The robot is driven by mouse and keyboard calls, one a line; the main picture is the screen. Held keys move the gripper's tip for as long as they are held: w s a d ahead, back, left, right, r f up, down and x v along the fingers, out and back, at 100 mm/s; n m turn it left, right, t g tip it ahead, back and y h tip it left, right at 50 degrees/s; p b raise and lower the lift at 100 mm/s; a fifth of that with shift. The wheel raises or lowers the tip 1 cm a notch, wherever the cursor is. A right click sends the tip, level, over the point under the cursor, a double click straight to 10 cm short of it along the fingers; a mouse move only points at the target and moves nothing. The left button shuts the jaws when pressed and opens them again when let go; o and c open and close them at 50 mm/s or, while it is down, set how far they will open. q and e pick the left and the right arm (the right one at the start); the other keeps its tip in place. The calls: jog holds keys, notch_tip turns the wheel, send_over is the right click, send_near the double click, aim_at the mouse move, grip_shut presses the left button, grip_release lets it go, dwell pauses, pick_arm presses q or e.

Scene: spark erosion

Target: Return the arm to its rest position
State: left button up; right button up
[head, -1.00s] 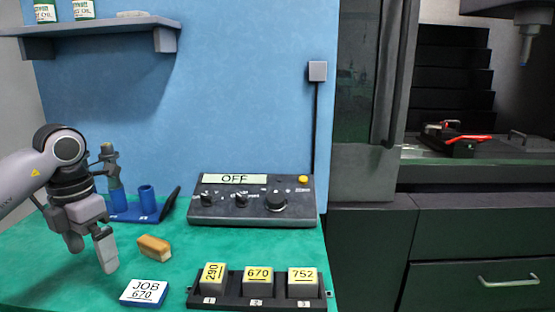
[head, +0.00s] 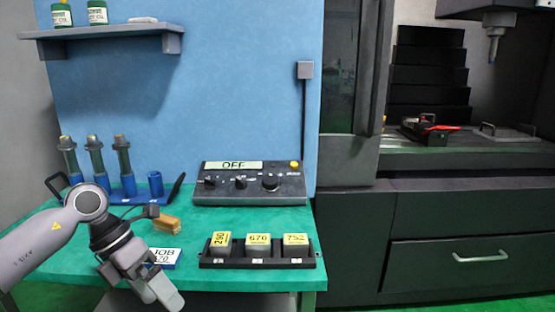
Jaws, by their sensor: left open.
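My left gripper (head: 155,289) is open and empty in the head view, at the lower left. It hangs in front of the table's front edge, fingers pointing down and to the right. It partly covers the JOB card (head: 166,257) on the green table (head: 230,223). The left arm comes in from the left edge. My right gripper is not in view.
A tan block (head: 167,223) lies just behind the gripper. A blue rack (head: 155,186) with several holders stands behind the arm. A black tray (head: 260,263) holds blocks marked 290, 670 and 752. The control box (head: 250,184) reads OFF. A shelf (head: 100,39) hangs above.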

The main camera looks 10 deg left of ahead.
pick_arm(q)
jog(key=s+d+r+n+t+h+p, duration=0.25)
jog(key=d+n+t+h, duration=0.45)
jog(key=d+n+h, duration=0.65)
jog(key=s+a+f+n+t+y, duration=0.1)
jog(key=a+f+n+t+y, duration=0.1)
jog(key=f+n+t+y, duration=0.55)
jog(key=s+a+f+n+t+y, duration=0.1)
jog(key=a+f+n+t+y, duration=0.3)
jog(key=n, duration=0.7)
jog(key=s+a+f+n+g+y+p, duration=0.1)
jog(key=s+f+n+g+y, duration=0.4)
jog(key=s+f, duration=0.7)
jog(key=shift+a+f+n+g+y, duration=0.3)
jog(key=shift+a+f+n+g, duration=0.35)
jog(key=shift+f+n+g, duration=0.45)
jog(key=shift+s+r, duration=0.1)
jog(key=shift+r, duration=0.15)
